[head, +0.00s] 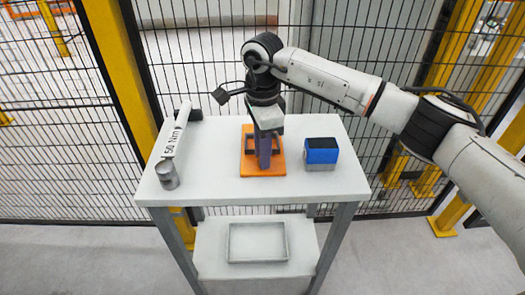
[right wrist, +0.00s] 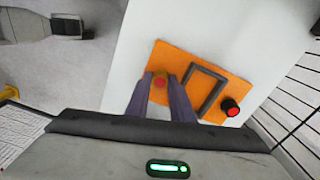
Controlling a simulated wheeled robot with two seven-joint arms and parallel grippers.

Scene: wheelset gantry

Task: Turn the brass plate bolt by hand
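The orange plate (head: 263,169) lies on the white table, with a dark rectangular frame on it. My right gripper (head: 264,163) points straight down over the plate in the head view and hides part of it. In the right wrist view the orange plate (right wrist: 215,62) shows the dark frame (right wrist: 206,90). There, my right gripper's two fingers (right wrist: 160,84) stand on either side of the brass plate bolt (right wrist: 159,82), which has a red top. I see no clear gap between fingers and bolt. My left gripper is in neither view.
A white wrench marked 50 Nm (head: 174,138) and a metal cylinder (head: 167,175) lie at the left. A grey tray (head: 258,258) sits on the lower shelf. Mesh fencing stands behind.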

